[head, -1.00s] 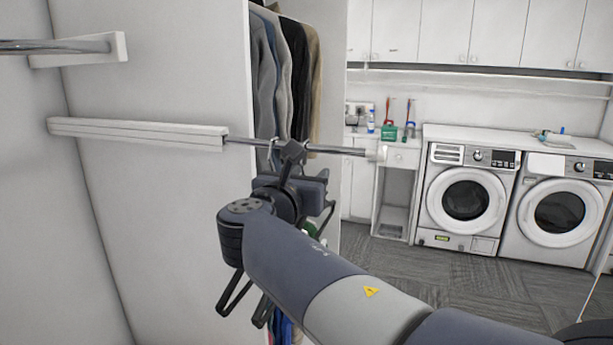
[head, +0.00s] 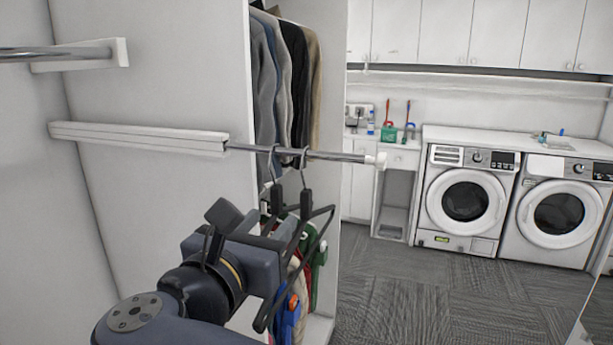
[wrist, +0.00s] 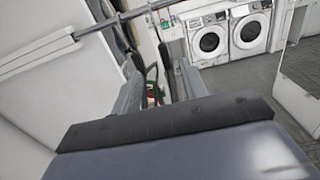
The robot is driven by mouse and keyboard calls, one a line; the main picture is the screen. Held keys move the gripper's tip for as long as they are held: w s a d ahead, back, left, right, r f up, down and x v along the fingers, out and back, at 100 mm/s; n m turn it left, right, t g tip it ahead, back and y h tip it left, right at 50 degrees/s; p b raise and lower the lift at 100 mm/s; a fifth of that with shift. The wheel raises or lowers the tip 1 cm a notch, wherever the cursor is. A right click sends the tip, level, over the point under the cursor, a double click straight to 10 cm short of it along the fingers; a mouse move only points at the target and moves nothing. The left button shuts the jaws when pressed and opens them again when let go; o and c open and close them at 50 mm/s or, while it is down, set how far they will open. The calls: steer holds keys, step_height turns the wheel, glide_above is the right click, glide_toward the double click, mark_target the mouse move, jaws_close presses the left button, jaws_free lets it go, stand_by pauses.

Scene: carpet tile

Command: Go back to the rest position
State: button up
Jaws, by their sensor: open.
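My gripper (head: 240,255) is at the lower left of the head view, below and in front of the pull-out rod (head: 335,156). In the wrist view its two fingers (wrist: 155,80) stand apart with a gap between them. Two dark hangers (head: 306,205) hang by their hooks from the rod, just beyond my gripper. My gripper hides part of them in the head view, and I cannot tell whether it touches them.
Clothes (head: 286,75) hang in the closet behind the rod. Colourful garments (head: 290,315) show lower down, beyond my gripper. A washer (head: 465,200) and a dryer (head: 555,215) stand at the back right. The carpet floor (head: 430,300) before them is clear.

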steer(key=p+v, duration=0.2)
steer(key=v, duration=0.7)
steer(key=shift+s, duration=0.25)
steer(key=shift+w+a+r+p, duration=0.1)
steer(key=shift+r+p, duration=0.15)
steer(key=shift+p, duration=0.45)
steer(key=shift+a+r+g+y+p, duration=0.15)
steer(key=shift+r+g+y+p, duration=0.2)
steer(key=shift+p, duration=0.65)
